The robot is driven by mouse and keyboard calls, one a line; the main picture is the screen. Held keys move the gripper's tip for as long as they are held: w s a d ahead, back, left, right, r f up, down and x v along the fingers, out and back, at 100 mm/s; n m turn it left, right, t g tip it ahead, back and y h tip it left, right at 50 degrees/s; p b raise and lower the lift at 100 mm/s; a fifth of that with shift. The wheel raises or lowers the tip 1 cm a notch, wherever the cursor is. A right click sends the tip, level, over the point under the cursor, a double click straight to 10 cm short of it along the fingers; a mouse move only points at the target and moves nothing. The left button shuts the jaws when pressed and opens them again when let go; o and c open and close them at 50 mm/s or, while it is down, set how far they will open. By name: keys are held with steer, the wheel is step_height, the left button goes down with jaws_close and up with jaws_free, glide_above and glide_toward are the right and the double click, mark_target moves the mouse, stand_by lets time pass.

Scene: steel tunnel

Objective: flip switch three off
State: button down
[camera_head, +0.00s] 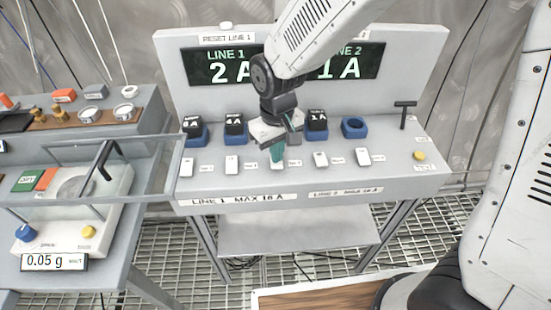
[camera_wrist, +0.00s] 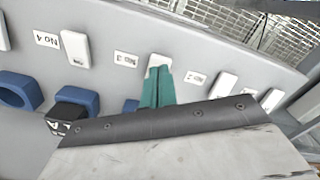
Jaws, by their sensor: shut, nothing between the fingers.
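Switch three (camera_wrist: 159,61) is a white rocker beside the label "No 3" (camera_wrist: 126,59) in the wrist view. My gripper (camera_wrist: 158,84) has its teal fingers together over the near part of this switch and hides much of it. In the head view my gripper (camera_head: 277,152) points down at the middle switch of the row on the grey console (camera_head: 300,183). I cannot tell whether the fingertips touch the rocker or which way it is tipped.
White switches stand on both sides, number two (camera_wrist: 224,84) and number four (camera_wrist: 75,49). Behind the row are black plugs (camera_head: 235,124) in blue sockets and an empty blue socket (camera_head: 354,127). A black T-handle (camera_head: 404,113) stands right. A bench with a scale (camera_head: 75,210) is left.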

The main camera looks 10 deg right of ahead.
steer(key=shift+f, duration=0.8)
stand_by(0.4)
steer(key=shift+r, duration=3.5)
steer(key=s+d+r+m, duration=0.2)
steer(key=s+d+r, duration=0.4)
steer(key=s+d, duration=0.3)
steer(key=s+d+r+m+t, duration=0.1)
steer(key=s+d+r+m, duration=0.2)
steer(key=s+d+r, duration=0.3)
steer(key=s+d, duration=0.4)
steer(key=d, duration=0.1)
steer(key=shift+s+d+r+m, duration=0.2)
steer(key=shift+s+d+m, duration=0.1)
steer(key=shift+d, duration=0.1)
